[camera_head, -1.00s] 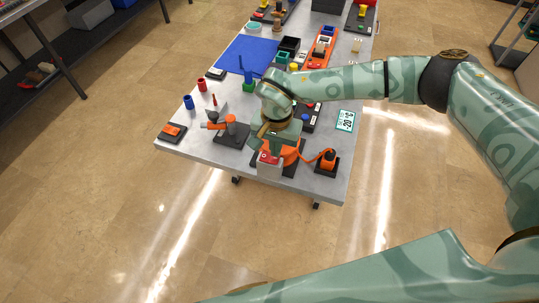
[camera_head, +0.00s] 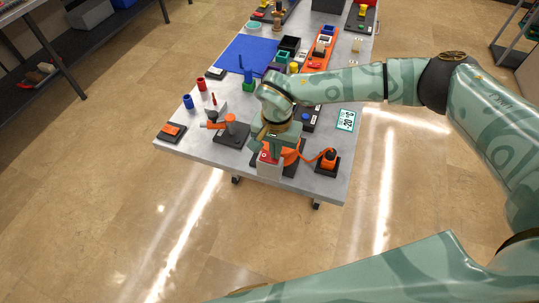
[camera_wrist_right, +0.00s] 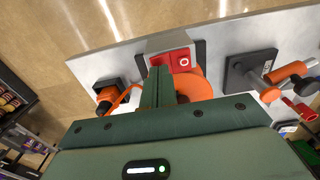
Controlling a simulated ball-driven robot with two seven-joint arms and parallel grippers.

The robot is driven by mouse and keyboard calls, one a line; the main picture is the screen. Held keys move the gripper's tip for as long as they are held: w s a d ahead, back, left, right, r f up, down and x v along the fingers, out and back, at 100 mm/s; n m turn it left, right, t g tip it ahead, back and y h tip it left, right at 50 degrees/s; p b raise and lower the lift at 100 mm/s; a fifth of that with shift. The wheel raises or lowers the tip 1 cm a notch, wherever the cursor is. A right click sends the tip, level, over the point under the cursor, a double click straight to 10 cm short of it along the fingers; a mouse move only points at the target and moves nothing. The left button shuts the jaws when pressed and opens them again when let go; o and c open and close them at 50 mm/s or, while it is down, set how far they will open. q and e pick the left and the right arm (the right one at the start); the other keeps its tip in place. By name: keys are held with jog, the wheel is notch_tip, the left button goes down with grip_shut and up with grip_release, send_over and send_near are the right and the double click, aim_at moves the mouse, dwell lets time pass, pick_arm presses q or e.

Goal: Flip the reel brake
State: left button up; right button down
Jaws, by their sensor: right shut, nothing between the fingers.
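A red rocker switch (camera_wrist_right: 181,60) with a white O on its right half sits on a light grey box (camera_head: 270,171) at the table's near edge. It may be the reel brake; I cannot tell for sure. Behind it is an orange round body (camera_wrist_right: 195,84), partly hidden by my gripper. My right gripper (camera_wrist_right: 159,73) is shut and empty, its fingertips at the left part of the red switch in the wrist view; contact is unclear. In the head view, my right gripper (camera_head: 272,148) covers part of the switch from above. My left gripper is in neither view.
An orange cable runs to an orange plug-like part (camera_head: 328,158) on a black base. An orange-handled fixture (camera_head: 232,130) stands left of the gripper. Red (camera_head: 202,84) and blue (camera_head: 188,101) cups, a blue mat (camera_head: 245,55) and a -20 °C card (camera_head: 346,120) lie farther back.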

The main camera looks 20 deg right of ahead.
jog(key=shift+f, duration=0.35)
jog(key=shift+r, duration=0.15)
notch_tip(320, 180, up, 7)
jog(key=p, duration=0.5)
jog(key=shift+a, duration=0.1)
dwell(0.5)
